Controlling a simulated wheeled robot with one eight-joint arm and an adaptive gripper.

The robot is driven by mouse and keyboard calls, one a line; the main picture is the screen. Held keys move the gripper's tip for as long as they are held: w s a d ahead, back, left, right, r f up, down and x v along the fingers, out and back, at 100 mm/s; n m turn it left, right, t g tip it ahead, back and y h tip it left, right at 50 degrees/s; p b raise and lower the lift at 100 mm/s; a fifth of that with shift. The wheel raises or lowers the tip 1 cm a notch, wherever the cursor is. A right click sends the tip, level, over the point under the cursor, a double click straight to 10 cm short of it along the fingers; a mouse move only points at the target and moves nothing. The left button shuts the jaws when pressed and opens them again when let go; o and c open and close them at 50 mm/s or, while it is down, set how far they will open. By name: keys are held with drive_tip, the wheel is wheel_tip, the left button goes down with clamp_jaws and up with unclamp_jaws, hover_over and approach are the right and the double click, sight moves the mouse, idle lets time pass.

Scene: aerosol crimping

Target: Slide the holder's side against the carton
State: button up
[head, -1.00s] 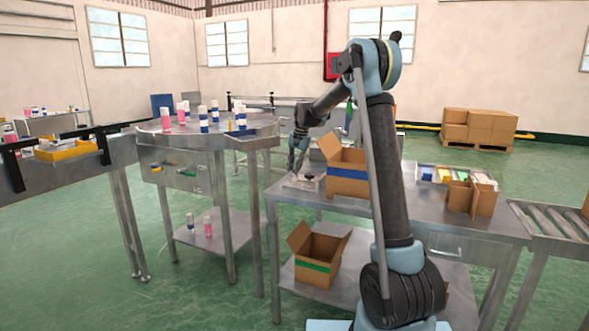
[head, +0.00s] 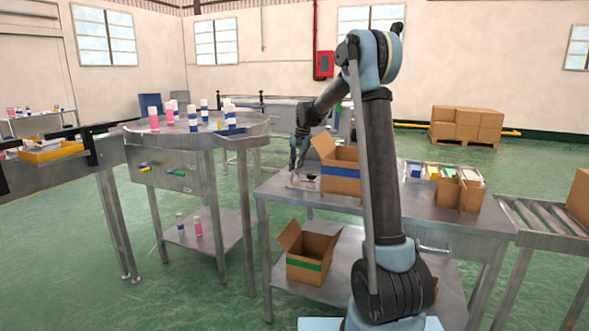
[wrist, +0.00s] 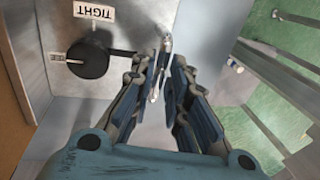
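The holder (head: 303,183) is a pale metal plate with a dark round knob, low on the steel table beside the carton. In the wrist view its plate (wrist: 105,97) shows a black knob and an upside-down TIGHT label. The carton (head: 343,182) is brown with a blue band and open flaps. Its brown side shows at the left edge of the wrist view (wrist: 14,95). I cannot tell whether plate and carton touch. My gripper (head: 294,168) points down over the holder. Its fingers (wrist: 170,65) are close together around a thin metal piece; their grip is unclear.
An open carton with a green band (head: 305,262) stands on the lower shelf. A round table (head: 185,143) with canisters is at left.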

drive_tip(key=shift+o, duration=0.6)
drive_tip(key=shift+r, duration=0.1)
wheel_tip(320, 180, up, 12)
drive_tip(key=d, duration=0.2)
drive_tip(key=shift+s+f, duration=0.25)
drive_tip(key=shift+s, duration=0.1)
drive_tip(key=shift+s+d, duration=0.1)
